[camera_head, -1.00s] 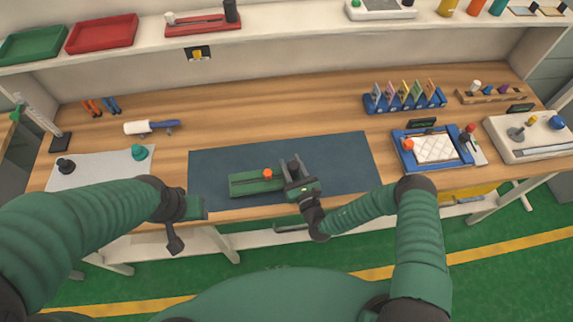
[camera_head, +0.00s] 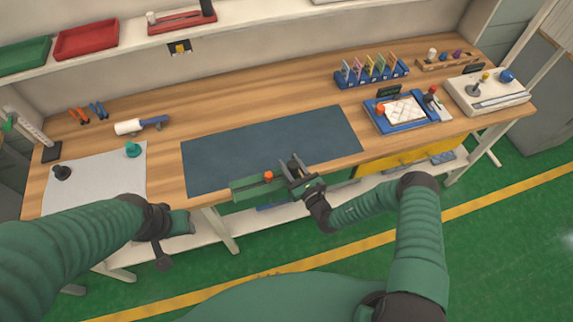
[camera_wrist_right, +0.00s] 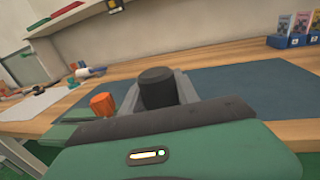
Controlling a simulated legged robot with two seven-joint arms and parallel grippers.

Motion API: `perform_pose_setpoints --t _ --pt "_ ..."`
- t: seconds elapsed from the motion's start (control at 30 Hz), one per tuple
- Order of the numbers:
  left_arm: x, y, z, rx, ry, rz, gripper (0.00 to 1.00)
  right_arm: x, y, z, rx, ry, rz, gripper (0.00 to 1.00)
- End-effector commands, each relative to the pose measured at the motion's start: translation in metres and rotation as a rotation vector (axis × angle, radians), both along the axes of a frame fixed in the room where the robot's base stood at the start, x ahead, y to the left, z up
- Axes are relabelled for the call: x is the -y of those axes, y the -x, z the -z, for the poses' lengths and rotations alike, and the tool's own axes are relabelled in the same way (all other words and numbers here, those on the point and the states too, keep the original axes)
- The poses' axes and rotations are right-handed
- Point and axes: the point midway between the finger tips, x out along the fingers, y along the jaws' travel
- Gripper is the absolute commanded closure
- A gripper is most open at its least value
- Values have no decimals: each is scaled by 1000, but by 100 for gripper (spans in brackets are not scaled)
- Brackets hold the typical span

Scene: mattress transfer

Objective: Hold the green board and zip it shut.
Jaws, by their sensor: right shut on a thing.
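The green board (camera_head: 248,190) is long and flat with an orange knob (camera_head: 268,175) on top. It shows at the table's front edge, below the dark mat; whether it touches the table is unclear. My right gripper (camera_head: 297,170) is shut on the board's right part. In the right wrist view, a black round knob (camera_wrist_right: 157,86) sits between the grey fingers. The orange knob (camera_wrist_right: 102,104) stands to its left, and a strip of the board (camera_wrist_right: 78,131) shows below. My left gripper (camera_head: 178,224) is at the front edge, left of and apart from the board; its fingers are unclear. No zip is discernible.
The dark mat (camera_head: 270,135) is bare. A grey sheet (camera_head: 95,182) with two small knobs lies left. A blue tray (camera_head: 385,123) with a white quilted pad, a card rack (camera_head: 372,77) and a white control box (camera_head: 490,92) stand right. Green floor lies in front.

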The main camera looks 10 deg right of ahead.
Motion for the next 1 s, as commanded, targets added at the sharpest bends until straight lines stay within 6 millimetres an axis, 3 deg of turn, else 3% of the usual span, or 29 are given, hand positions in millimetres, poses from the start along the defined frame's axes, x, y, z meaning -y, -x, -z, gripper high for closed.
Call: perform_pose_setpoints --t 0.3,1.0 --pt "0 0 9 0 0 0 55 -10 -21 -1 4 5 -2 100" --pt "0 1 32 0 0 0 55 -8 -71 0 4 2 -1 100"
